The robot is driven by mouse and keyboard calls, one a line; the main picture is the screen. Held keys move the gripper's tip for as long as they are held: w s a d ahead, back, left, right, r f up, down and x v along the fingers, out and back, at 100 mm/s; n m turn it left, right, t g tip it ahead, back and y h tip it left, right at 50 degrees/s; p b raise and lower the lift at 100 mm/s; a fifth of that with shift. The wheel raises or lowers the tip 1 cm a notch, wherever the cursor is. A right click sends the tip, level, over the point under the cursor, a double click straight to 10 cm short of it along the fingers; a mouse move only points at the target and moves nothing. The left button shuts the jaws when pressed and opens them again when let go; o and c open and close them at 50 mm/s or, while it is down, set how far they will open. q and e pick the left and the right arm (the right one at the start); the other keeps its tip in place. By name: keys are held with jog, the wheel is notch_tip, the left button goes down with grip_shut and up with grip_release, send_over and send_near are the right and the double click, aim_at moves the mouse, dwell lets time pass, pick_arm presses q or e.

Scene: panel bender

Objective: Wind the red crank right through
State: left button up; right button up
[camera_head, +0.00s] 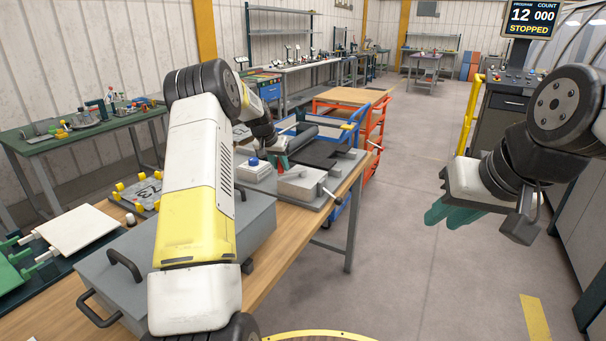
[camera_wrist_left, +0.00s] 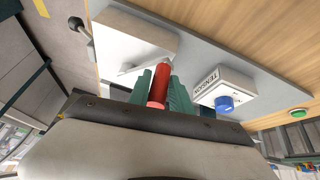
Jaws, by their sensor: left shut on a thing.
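The red crank's grip (camera_wrist_left: 158,84) stands up between the green fingers of my left gripper (camera_wrist_left: 160,92) in the left wrist view, and the gripper is shut on it. In the head view my left gripper (camera_head: 277,160) is small and far off, over the bench-top device; the arm and fingers hide most of the crank there. My right gripper (camera_head: 455,212) hangs empty over the floor at the right, green fingers pointing down left. The gap between its fingers is not clear.
A white TENSION box (camera_wrist_left: 222,92) with a blue knob sits beside the crank, and a green button (camera_wrist_left: 298,113) lies further right. A ball-ended lever (camera_wrist_left: 76,23) is at the upper left. A grey case (camera_head: 250,222) stands on the wooden bench. The machine screen (camera_head: 530,18) reads STOPPED.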

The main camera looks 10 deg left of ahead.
pick_arm(q)
jog(key=w+d, duration=0.1)
jog(key=w, duration=0.9)
jog(key=shift+d, duration=0.15)
dwell(0.7)
jog(key=shift+f, duration=0.1)
jog(key=o, duration=0.8)
jog(key=shift+d, duration=0.1)
jog(key=shift+s+a, duration=0.1)
jog(key=shift+a, duration=0.1)
